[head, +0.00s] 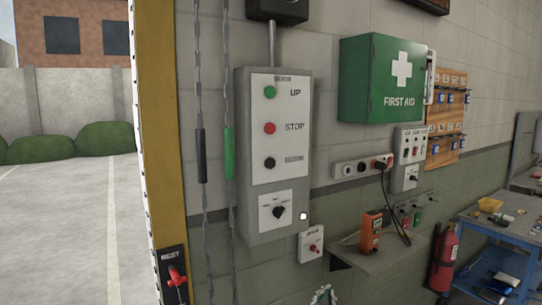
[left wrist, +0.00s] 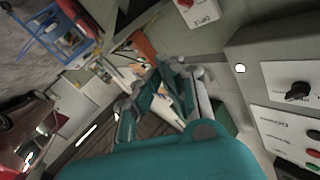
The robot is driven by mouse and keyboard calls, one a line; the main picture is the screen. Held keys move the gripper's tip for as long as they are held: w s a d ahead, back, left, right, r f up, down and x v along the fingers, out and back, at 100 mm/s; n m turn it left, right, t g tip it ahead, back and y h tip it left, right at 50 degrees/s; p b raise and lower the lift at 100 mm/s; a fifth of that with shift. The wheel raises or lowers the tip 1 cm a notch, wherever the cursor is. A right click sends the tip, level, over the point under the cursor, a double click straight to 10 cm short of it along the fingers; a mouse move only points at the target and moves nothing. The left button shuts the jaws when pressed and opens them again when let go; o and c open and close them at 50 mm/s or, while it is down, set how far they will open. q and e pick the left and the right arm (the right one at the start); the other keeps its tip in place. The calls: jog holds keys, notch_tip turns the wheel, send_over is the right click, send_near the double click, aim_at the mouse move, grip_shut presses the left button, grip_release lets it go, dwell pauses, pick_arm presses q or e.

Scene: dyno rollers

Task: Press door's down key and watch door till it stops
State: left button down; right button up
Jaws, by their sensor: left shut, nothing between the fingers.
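The grey door control box (head: 242,150) hangs on the wall in the head view. It has a green UP button (head: 270,92), a red STOP button (head: 270,128) and a black button (head: 269,163) whose label is unreadable. A rotary switch (head: 279,212) is below them. In the left wrist view the box (left wrist: 250,60) stands at the right, with the black button (left wrist: 314,134) near the edge. My left gripper (left wrist: 172,66) is shut and empty, apart from the box. Only its tip (head: 323,295) shows in the head view, below the box. The door panel is not visible; the doorway opens onto a yard.
Chains (head: 200,100) hang left of the box, beside a yellow post (head: 163,120). A red-handled switch (head: 175,277) is low on the post. A small switch box (head: 311,245), sockets (head: 348,170), a shelf (head: 375,262) and a first aid cabinet (head: 380,80) are to the right.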

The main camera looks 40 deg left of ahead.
aim_at(270, 163)
pick_arm(q)
jog(key=s+a+r+n+t+y+p, duration=0.1)
jog(key=a+r+y, duration=0.1)
jog(key=r, duration=1)
jog(key=s+a+r+n+t+y+p, duration=0.1)
jog(key=s+a+r+n+y+p, duration=0.1)
jog(key=r, duration=0.9)
jog(key=s+a+r+n+t+y+p, duration=0.1)
jog(key=a+r+y, duration=0.2)
jog(key=r, duration=0.9)
jog(key=shift+s+a+r+n+y, duration=0.3)
jog(key=shift+s+a+r+y, duration=0.1)
jog(key=shift+a, duration=0.1)
jog(key=shift+w+a, duration=0.1)
jog(key=shift+w+a+f+p, duration=0.15)
jog(key=shift+w+a, duration=0.4)
jog(key=shift+a, duration=0.75)
jog(key=shift+w+a+r+p, duration=0.1)
jog(key=shift+w+a, duration=0.45)
jog(key=shift+a, duration=0.8)
jog(key=shift+w+a+f+p, duration=0.15)
jog(key=shift+w+a, duration=0.4)
jog(key=shift+a, duration=0.75)
jog(key=shift+r, duration=0.1)
jog(key=shift+a, duration=0.15)
jog(key=shift+w+a, duration=0.15)
jog(key=shift+a, duration=0.1)
